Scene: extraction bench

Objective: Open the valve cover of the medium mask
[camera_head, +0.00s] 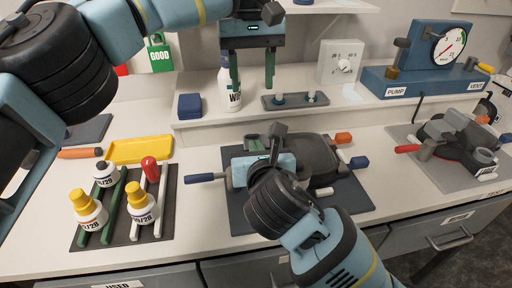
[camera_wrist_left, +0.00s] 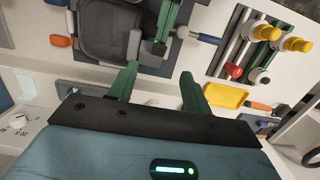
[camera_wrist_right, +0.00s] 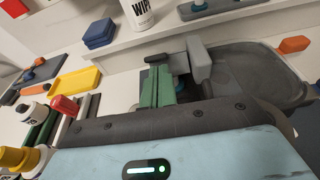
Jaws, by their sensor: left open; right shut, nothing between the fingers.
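A dark grey mask (camera_head: 312,158) lies on the dark mat (camera_head: 350,203) at the bench's middle; no size label is readable. It also shows in the left wrist view (camera_wrist_left: 112,38). My left gripper (camera_head: 252,86) is open and empty above the rear shelf.
Another mask (camera_head: 450,132) lies on a mat at the right. Several bottles (camera_head: 143,204) stand on a rack at the left, near a yellow tray (camera_head: 141,149).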

